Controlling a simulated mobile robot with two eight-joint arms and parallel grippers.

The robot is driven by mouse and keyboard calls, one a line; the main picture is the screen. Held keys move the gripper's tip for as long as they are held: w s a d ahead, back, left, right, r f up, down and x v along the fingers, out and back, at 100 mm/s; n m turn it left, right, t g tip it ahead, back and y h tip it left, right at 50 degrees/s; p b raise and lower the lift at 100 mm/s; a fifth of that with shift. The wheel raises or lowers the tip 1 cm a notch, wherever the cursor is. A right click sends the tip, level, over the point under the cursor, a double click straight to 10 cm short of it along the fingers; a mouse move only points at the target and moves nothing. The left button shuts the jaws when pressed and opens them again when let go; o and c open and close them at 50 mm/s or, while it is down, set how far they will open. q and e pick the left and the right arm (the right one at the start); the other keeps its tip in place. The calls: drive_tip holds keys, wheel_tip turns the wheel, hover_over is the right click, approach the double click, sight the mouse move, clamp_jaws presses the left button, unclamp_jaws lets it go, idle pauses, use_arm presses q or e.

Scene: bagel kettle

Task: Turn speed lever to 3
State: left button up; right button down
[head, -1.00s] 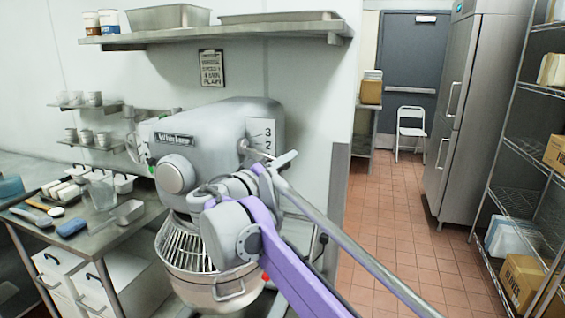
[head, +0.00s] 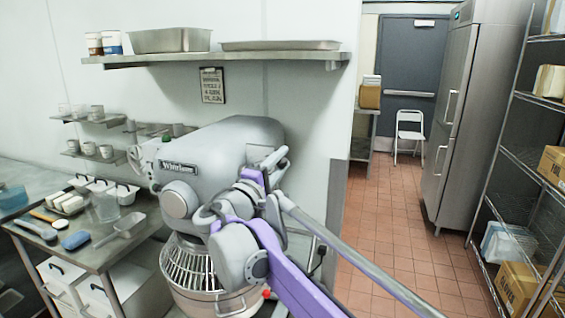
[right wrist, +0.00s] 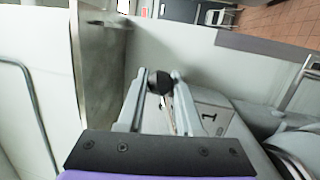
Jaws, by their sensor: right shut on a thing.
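The grey mixer (head: 222,140) stands left of centre in the head view, its wire-guarded bowl (head: 190,268) below. My right gripper (head: 275,158) is at the mixer's right side and covers most of the speed plate there. In the right wrist view, the black knob of the speed lever (right wrist: 160,83) sits between the fingertips of the right gripper (right wrist: 161,77), which is shut on it. Which number the lever points at cannot be told. My left gripper is out of view.
A wall shelf (head: 215,58) with pans hangs above the mixer. A steel table (head: 140,228) with tubs and a scoop (head: 122,226) stands at the left. The tiled floor (head: 400,220) at the right is clear, bounded by a fridge (head: 450,120) and wire rack (head: 520,160).

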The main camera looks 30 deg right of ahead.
drive_tip(key=shift+r, duration=0.1)
idle(0.4)
drive_tip(key=c, duration=0.8)
unclamp_jaws()
drive_tip(key=shift+a, duration=0.1)
drive_tip(key=shift+c, duration=0.2)
drive_tip(key=b+v, duration=0.1)
drive_tip(key=v, duration=0.9)
drive_tip(key=shift+s+a, duration=0.2)
drive_tip(key=shift+a, duration=0.1)
